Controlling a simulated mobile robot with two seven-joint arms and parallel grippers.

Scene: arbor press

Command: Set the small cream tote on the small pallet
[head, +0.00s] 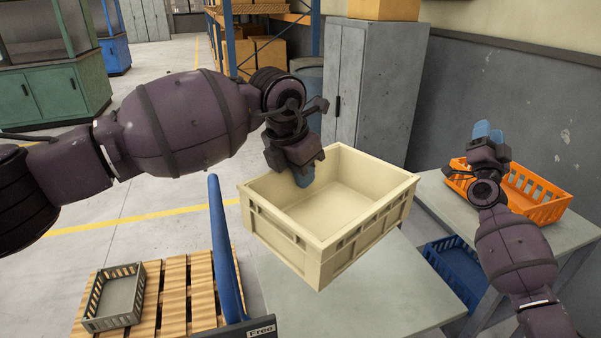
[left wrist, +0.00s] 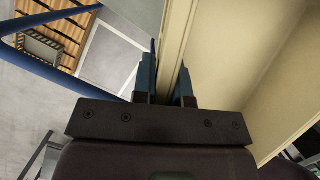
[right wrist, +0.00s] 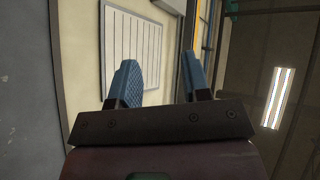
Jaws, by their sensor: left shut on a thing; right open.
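The cream tote (head: 330,232) is empty and held up in the middle of the head view, slightly tilted, above or beside a grey table top. My left gripper (head: 304,176) is shut on the tote's left wall; in the left wrist view its blue fingers (left wrist: 168,85) pinch the wall (left wrist: 178,40) between them. The small wooden pallet (head: 172,295) lies on the floor at the lower left, below and left of the tote. My right gripper (head: 486,132) is open and empty, pointing up in front of the orange crate; its fingers also show apart in the right wrist view (right wrist: 160,80).
A grey crate (head: 116,297) sits on the pallet's left part. An orange crate (head: 535,200) is on the right table, a blue crate (head: 458,268) below. Grey cabinets (head: 375,85) stand behind.

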